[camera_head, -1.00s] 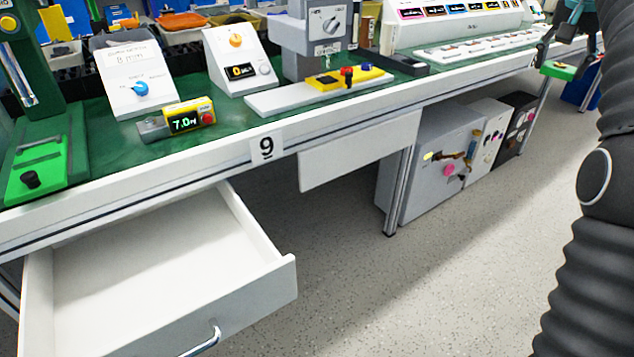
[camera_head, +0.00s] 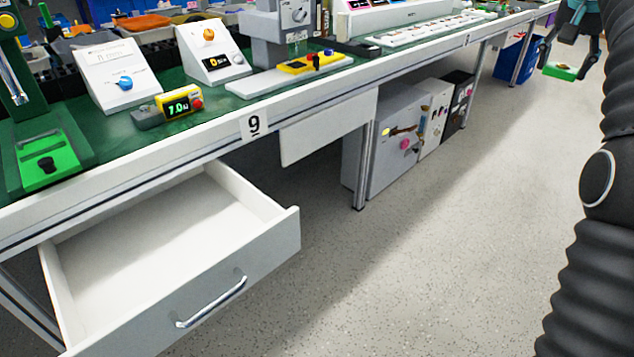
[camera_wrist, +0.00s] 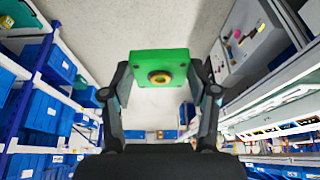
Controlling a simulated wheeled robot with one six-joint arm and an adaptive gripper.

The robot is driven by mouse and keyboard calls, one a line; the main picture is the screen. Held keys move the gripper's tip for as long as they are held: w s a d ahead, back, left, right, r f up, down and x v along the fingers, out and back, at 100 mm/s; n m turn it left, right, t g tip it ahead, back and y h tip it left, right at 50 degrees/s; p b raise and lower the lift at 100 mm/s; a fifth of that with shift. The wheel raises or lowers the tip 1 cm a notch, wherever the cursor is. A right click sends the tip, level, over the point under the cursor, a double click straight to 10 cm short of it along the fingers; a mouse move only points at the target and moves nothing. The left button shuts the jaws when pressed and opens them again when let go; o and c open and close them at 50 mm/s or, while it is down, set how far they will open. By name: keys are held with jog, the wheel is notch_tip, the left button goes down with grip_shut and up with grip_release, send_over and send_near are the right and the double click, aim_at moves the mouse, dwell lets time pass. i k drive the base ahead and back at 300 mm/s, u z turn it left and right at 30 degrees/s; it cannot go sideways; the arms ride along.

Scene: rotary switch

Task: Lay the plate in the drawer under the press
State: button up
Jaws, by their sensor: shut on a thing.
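My gripper (camera_head: 566,62) is at the upper right of the head view, out over the aisle and apart from the bench. It is shut on a green plate (camera_head: 563,71) with a small round knob or hole in its middle. In the wrist view the plate (camera_wrist: 159,69) sits between the two fingers, with a brass-coloured ring around a dark centre. The open white drawer (camera_head: 262,207) is at the lower left under the bench, and the visible part of its floor is bare. Above it on the bench stands the green press (camera_head: 16,88), partly cut off at the left edge.
Grey cabinets (camera_head: 398,143) stand under the bench. The speckled floor (camera_head: 430,255) between drawer and arm is clear.

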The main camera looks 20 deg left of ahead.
aim_at(184, 267)
jog(key=k, duration=0.8)
jog(key=u, duration=1.65)
jog(key=i, duration=0.5)
jog(key=u, duration=0.05)
